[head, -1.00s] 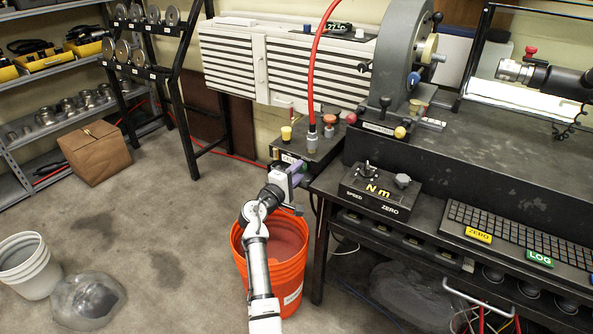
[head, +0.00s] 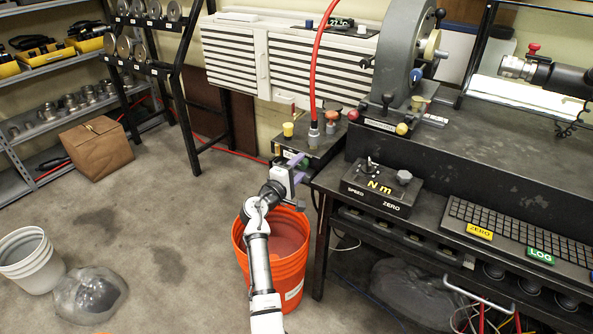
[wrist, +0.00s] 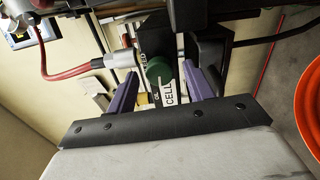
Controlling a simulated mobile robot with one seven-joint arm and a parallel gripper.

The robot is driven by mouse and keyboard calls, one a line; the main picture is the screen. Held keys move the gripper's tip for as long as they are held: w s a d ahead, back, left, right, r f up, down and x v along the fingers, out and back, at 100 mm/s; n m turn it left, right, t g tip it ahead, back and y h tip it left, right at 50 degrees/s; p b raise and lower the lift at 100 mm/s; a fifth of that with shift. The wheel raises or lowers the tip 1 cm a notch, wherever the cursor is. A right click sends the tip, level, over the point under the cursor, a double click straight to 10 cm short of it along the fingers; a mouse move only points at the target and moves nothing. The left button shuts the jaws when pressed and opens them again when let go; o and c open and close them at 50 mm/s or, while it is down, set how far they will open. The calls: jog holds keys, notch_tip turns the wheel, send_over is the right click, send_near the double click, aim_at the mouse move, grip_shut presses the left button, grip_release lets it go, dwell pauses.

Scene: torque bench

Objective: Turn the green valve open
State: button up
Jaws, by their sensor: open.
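The green valve (wrist: 162,72) shows as a round dark green knob in the wrist view, beside a white label reading CELL and a small brass fitting. My gripper (wrist: 158,64) is open, with one purple finger on each side of the knob. Whether either finger touches it I cannot tell. In the head view my gripper (head: 297,168) is at the front edge of the black box at the bench's left end. There the valve is mostly hidden behind the fingers.
A red hose (head: 317,70) rises from a metal fitting on the black box (head: 330,148). An orange bucket (head: 290,275) stands on the floor below my arm.

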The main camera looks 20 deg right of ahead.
jog(key=b+v, duration=0.2)
jog(key=v, duration=1.1)
jog(key=shift+s+a, duration=0.2)
jog(key=shift+a, duration=0.15)
